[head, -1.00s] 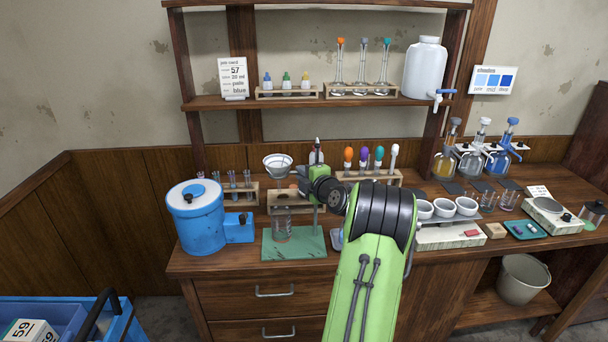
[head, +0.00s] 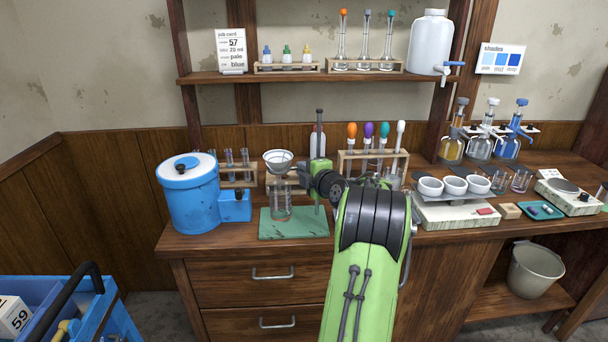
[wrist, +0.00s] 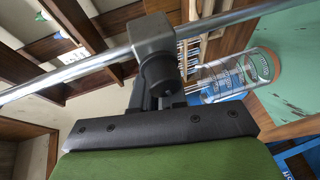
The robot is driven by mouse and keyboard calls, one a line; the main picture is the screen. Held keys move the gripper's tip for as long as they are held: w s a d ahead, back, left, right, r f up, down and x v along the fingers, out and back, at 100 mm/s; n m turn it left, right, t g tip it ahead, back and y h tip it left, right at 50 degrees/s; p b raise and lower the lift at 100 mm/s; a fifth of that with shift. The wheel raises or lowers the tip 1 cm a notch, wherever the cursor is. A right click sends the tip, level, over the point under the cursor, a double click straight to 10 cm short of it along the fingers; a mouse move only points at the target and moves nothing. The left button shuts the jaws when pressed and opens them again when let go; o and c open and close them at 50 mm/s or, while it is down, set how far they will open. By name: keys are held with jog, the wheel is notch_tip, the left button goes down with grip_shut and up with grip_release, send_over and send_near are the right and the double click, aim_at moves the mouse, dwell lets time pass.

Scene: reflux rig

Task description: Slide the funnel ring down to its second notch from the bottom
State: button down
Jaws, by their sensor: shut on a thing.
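The white funnel (head: 279,158) sits in its ring on the upright rod (head: 319,125) of the stand. The stand's green base (head: 308,228) rests on the bench, and a clear glass vessel (head: 281,207) stands on it below the funnel. In the wrist view the rod (wrist: 85,68) passes through the ring's grey clamp block (wrist: 152,38). My gripper (head: 320,181) is at the rod beside the funnel; in the wrist view its jaws (wrist: 160,92) are shut on the clamp's round knob (wrist: 160,72). The funnel's lower end is close to the vessel's mouth. I cannot make out the rod's notches.
A blue drum (head: 190,205) stands left of the stand. A wooden rack (head: 362,158) with coloured-top droppers is behind and right of it. White cups (head: 455,185) stand further right. The bench front edge is close below the green base.

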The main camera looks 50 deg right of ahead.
jog(key=shift+s+d, duration=0.2)
jog(key=c, duration=1.2)
grip_release()
jog(key=shift+o, duration=0.2)
jog(key=b+v, duration=0.1)
jog(key=v, duration=1.4)
jog(key=shift+s+a, duration=0.15)
jog(key=shift+s, duration=0.2)
jog(key=shift+r, duration=0.1)
